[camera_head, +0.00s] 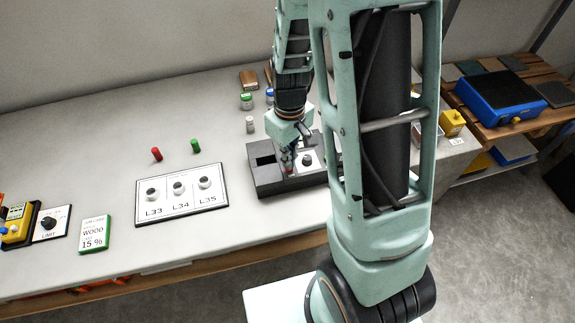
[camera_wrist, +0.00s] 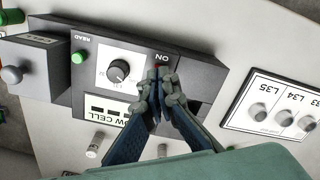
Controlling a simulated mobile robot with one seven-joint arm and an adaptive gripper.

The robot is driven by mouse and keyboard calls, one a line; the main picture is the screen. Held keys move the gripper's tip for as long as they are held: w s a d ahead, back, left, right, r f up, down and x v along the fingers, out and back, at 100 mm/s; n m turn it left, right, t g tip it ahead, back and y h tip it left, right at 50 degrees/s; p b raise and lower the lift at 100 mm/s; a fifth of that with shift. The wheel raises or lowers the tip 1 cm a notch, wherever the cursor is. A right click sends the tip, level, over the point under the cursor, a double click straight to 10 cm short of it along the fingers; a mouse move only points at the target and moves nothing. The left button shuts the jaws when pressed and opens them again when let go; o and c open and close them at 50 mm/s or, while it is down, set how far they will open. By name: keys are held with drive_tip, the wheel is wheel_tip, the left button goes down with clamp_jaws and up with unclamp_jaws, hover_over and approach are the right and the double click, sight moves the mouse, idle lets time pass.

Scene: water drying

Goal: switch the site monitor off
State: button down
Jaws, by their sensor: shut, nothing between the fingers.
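A dark grey instrument box (camera_head: 262,178) stands on the bench below my gripper, partly hidden by my arm. The wrist view shows it upside down, with a white panel (camera_wrist: 106,85), a black knob (camera_wrist: 118,70), a green button (camera_wrist: 78,57) and the labels "READ", "ON" and one ending in "OW CELL". I cannot tell if this is the site monitor. My gripper (camera_head: 288,168) is shut and empty, its fingertips (camera_wrist: 158,82) over the box beside the "ON" label. A small red part (camera_wrist: 162,65) shows just past the tips. Contact and switch position are unclear.
A white board (camera_head: 180,210) with three knobs marked L33, L34 and L35 lies left of the box. A yellow meter (camera_head: 17,222), a LIMIT dial (camera_head: 50,223) and a green-edged card (camera_head: 94,233) are farther left. Small vials (camera_head: 247,101) stand behind the box.

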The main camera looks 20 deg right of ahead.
drive_tip(key=shift+f, duration=0.4)
drive_tip(key=shift+r, duration=0.2)
drive_tip(key=shift+r+p, duration=2.4)
drive_tip(key=shift+r, duration=1)
